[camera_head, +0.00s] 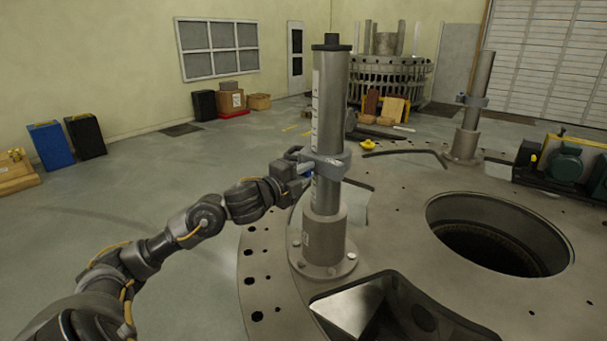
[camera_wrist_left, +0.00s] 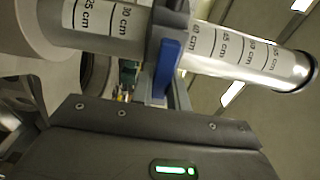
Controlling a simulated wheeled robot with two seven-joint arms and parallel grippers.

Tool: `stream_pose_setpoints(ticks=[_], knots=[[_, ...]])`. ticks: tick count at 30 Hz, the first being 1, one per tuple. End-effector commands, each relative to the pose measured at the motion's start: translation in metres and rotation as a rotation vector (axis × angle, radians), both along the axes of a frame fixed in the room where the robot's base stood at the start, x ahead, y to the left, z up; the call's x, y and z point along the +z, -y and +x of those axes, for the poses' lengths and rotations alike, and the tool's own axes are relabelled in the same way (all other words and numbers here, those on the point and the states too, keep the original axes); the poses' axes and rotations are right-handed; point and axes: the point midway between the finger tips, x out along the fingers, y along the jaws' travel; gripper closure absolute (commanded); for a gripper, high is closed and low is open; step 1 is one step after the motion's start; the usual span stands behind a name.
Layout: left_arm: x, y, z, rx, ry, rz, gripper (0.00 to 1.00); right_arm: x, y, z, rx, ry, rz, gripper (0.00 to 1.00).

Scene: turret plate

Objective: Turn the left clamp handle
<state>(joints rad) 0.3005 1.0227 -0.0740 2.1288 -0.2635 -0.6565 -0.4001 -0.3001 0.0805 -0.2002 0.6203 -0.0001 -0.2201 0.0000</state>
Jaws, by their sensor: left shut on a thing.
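The left clamp (camera_head: 334,163) is a grey collar around the near upright steel post (camera_head: 331,100), partway up it. My left gripper (camera_head: 302,171) reaches in from the left at collar height and is shut on the handle. The fingertips are partly hidden by the gripper body and the clamp. My right gripper is not in view.
The post stands in a bolted base (camera_head: 323,245) on a large round plate (camera_head: 400,210). The plate has a wide round hole (camera_head: 497,235) and a cut-out in front. A second post (camera_head: 473,110) with a clamp stands at the back right, near a green motor (camera_head: 565,165). Floor at left is open.

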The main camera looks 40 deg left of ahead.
Motion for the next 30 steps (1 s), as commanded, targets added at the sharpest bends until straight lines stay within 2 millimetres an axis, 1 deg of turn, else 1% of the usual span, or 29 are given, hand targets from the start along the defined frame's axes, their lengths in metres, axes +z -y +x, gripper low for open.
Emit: stream_pose_setpoints(ticks=[1,7,8,12,20,23,26,30], knots=[[0.003,-0.001,0.0,0.002,0.005,0.002,1.0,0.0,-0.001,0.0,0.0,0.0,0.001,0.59],[0.003,-0.001,0.0,0.002,0.005,0.002,1.0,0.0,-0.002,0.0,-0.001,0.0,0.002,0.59],[0.003,-0.001,0.0,0.002,0.005,0.002,0.81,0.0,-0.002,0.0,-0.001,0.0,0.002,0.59],[0.002,-0.001,0.0,0.002,0.003,0.001,0.63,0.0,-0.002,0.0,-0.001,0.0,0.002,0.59],[0.001,0.0,0.0,0.001,0.001,0.001,0.62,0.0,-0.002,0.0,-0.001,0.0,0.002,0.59],[0.0,-0.001,-0.003,0.002,0.001,0.002,0.62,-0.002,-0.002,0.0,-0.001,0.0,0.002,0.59],[-0.002,-0.002,-0.013,0.002,-0.001,0.004,0.62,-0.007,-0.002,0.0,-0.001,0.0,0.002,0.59],[-0.005,-0.003,-0.036,0.001,-0.003,0.006,0.62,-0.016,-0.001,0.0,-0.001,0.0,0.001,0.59]])
